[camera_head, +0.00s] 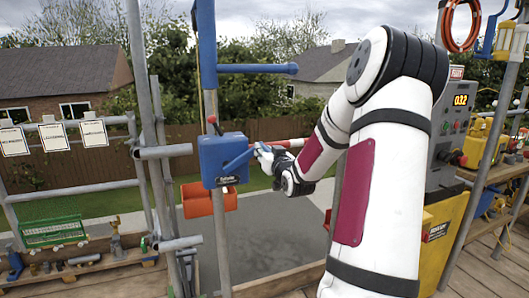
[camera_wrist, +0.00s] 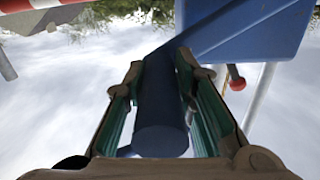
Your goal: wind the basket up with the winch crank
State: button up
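The winch (camera_head: 222,160) is a blue box on a grey upright post at the middle left of the head view. Its blue crank arm (camera_head: 238,163) slants up and right from the box. My gripper (camera_head: 259,151) is at the outer end of that arm. In the wrist view the round blue crank handle (camera_wrist: 160,115) lies between my two fingers (camera_wrist: 160,65), its end facing the camera. The fingertips look closed against its sides, with small gaps nearer the palm. The crank arm and box (camera_wrist: 245,30) show beyond. I cannot identify the task's basket for sure.
A green wire basket (camera_head: 53,232) sits at the left shelf. A blue bar (camera_head: 258,68) juts out above. A red-and-white bar (camera_head: 290,143) runs behind my gripper. A yellow-and-grey machine (camera_head: 445,150) stands right.

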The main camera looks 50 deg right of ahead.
grip_shut()
jog(key=shift+s+d+f+m+p, duration=0.2)
jog(key=shift+f+m+p, duration=0.1)
jog(key=shift+f+m, duration=0.2)
jog(key=shift+s+d+f+m+p, duration=0.15)
jog(key=shift+f+m+p, duration=0.15)
jog(key=shift+f+m, duration=0.15)
jog(key=o, duration=0.7)
grip_release()
jog(key=shift+w, duration=0.1)
jog(key=shift+o, duration=0.2)
jog(key=v, duration=1.2)
